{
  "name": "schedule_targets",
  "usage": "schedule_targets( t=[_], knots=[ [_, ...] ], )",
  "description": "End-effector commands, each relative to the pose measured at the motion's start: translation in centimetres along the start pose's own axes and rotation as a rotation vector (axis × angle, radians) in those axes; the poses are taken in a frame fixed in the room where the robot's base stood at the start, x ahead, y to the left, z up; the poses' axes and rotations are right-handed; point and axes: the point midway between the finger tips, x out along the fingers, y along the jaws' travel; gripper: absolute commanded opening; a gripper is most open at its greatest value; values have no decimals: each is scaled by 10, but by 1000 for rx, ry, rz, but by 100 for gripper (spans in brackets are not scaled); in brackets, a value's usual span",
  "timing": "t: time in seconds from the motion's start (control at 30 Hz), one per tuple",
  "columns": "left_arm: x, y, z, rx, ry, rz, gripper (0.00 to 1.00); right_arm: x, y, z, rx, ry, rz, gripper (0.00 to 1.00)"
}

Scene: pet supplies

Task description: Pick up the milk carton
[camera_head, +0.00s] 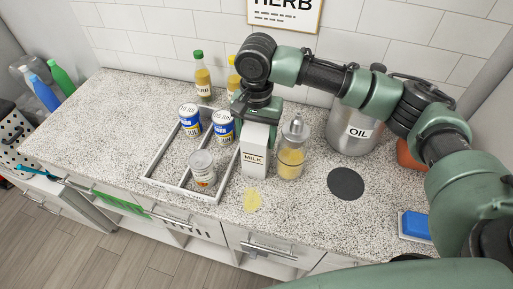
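The white milk carton (254,163), with a "MILK" label, stands upright on the speckled counter beside the right side of a white divided tray (179,190). My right gripper (258,120) comes down from above at the carton's top. Its fingertips are largely hidden behind and around the carton's top, so I cannot tell whether they grip it or are only beside it. My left gripper is not in view.
Two blue-and-white cans (189,121) and another can (202,168) are in the tray. A glass dispenser (291,155) stands close to the carton's right. The counter's left part is clear.

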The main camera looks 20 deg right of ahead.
Motion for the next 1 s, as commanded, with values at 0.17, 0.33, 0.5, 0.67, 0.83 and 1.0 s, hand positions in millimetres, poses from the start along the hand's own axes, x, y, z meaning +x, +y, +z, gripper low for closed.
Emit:
schedule_targets(
  t=[0.17, 0.33, 0.5, 0.67, 0.83, 1.0],
  knots=[
    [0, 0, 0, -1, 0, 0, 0, 0, 0, 0, 0, 0, 0, 6],
    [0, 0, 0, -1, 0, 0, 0, -3, -1, -1, 0, 2, -3, 0],
    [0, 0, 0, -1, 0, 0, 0, -4, -1, -1, 0, 3, -4, 0],
    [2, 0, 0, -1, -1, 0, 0, -11, -2, -1, 0, 4, -6, 0],
    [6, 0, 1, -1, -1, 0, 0, -31, -2, -1, -1, 4, -7, 0],
    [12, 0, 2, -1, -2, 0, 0, -66, -2, -1, -1, 6, -8, 0]
  ],
)
